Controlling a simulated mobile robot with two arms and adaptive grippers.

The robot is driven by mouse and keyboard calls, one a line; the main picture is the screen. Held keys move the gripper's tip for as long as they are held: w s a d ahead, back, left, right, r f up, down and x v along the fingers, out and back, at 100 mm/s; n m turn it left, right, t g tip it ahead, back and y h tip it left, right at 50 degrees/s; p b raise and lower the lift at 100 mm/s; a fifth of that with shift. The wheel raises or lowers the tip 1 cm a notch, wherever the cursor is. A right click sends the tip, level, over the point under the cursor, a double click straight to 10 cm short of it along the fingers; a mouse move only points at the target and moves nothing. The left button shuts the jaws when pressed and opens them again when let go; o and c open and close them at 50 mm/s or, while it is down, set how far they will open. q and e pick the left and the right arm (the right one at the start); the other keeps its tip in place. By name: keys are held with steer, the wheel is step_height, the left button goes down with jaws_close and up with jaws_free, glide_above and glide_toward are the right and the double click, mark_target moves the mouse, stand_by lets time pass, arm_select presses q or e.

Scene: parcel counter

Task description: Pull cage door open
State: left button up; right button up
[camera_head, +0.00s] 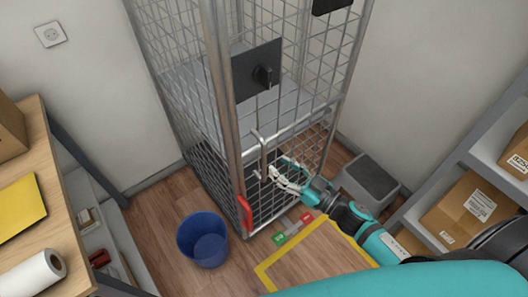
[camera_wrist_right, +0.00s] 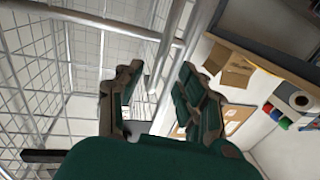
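The tall wire mesh cage (camera_head: 185,110) stands against the wall; its steel post (camera_head: 222,90) runs up the near corner. A black plate with a latch knob (camera_head: 264,76) sits on its front. Below it is a thin upright metal handle (camera_head: 262,152) on the mesh door (camera_head: 300,150). I cannot tell whether the door stands ajar. My right gripper (camera_head: 277,175) is at the lower part of the handle. In the right wrist view its two dark green fingers (camera_wrist_right: 157,95) are apart, with a metal bar (camera_wrist_right: 166,55) running between them. Contact is unclear. My left gripper is out of view.
A blue bin (camera_head: 202,240) stands on the floor left of the cage. A grey box (camera_head: 369,180) stands to its right. Yellow tape (camera_head: 265,275) marks the floor in front. A wooden counter (camera_head: 50,235) is at left and shelves with cartons (camera_head: 465,208) are at right.

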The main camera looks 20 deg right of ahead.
steer(key=x, duration=0.6)
steer(key=shift+w+a+p, duration=0.25)
steer(key=shift+p, duration=0.15)
jaws_close()
